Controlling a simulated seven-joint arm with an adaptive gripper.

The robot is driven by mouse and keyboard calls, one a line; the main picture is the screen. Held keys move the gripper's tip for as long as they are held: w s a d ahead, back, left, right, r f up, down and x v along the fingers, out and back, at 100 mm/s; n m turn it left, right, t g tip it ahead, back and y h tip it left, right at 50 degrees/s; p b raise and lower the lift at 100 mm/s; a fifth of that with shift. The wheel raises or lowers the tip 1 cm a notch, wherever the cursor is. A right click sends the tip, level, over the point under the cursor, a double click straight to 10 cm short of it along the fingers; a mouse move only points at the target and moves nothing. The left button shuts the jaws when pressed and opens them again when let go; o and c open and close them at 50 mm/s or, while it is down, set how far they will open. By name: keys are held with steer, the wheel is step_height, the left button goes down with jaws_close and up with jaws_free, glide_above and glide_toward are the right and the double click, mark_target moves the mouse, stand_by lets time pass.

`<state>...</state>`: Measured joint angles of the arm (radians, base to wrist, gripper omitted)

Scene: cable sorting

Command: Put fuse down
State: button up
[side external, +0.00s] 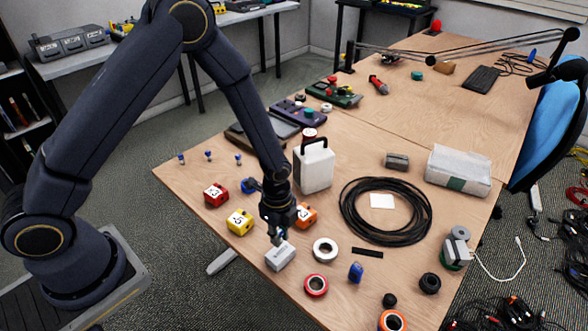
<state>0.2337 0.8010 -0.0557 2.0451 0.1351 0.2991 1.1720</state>
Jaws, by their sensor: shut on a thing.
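My gripper (278,238) points down over the near left part of the wooden table. It is shut on a pale grey-white block (281,257), which I take to be the fuse. The block is at the fingertips, low over the table or touching it; I cannot tell which. The fingers hide its upper back edge.
A yellow cube (240,222) and red cube (215,194) stand left; an orange cube (306,215) is just behind right. A white tape roll (325,250) and red-rimmed roll (316,285) lie right. A black cable coil (351,226) lies farther right. Bare table lies front-left.

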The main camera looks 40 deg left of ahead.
mark_target(280, 252)
steer(key=shift+f, duration=2.2)
steer(key=shift+f, duration=0.1)
steer(key=o, duration=0.8)
step_height(280, 252, up, 12)
steer(key=shift+a+r, duration=0.1)
steer(key=shift+r, duration=0.1)
steer(key=s+a+r+n+t, duration=0.1)
steer(key=s+a+r+n, duration=0.2)
steer(key=r, duration=0.4)
steer(key=s+a+r+n+t, duration=0.2)
steer(key=r+n, duration=0.3)
steer(key=r, duration=0.2)
steer(key=s+a+r+n+t, duration=0.1)
steer(key=s+a+r+n, duration=0.2)
steer(key=r, duration=0.4)
steer(key=s+r+n, duration=0.1)
steer(key=s+n, duration=0.1)
steer(key=s+a+r+n+t, duration=0.1)
steer(key=s+n, duration=0.1)
steer(key=s+a+r+n, duration=0.1)
steer(key=s+n, duration=0.2)
steer(key=shift+r+t, duration=0.3)
steer(key=shift+r, duration=0.1)
